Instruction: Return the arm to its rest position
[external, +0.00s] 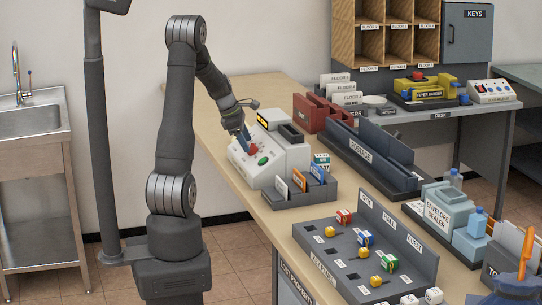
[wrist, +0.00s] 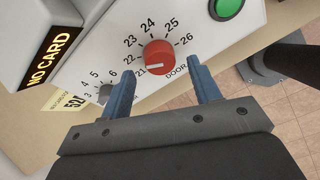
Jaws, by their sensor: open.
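My gripper (wrist: 162,92) is open, with its two blue fingers on either side of and just short of a red knob (wrist: 158,54) in the wrist view. The knob sits on a white panel with a dial marked 21 to 26 and the word DOOR. In the external view my gripper (external: 246,142) is low over the front of the white machine (external: 268,165) on the wooden table. My arm bends down to it from the left. Whether a finger touches the knob is unclear.
A green button (wrist: 228,7), a smaller grey knob (wrist: 105,92) and a NO CARD display (wrist: 52,55) are close by. A grey card holder (external: 305,200) stands in front of the machine. The table's far left part (external: 215,105) is clear.

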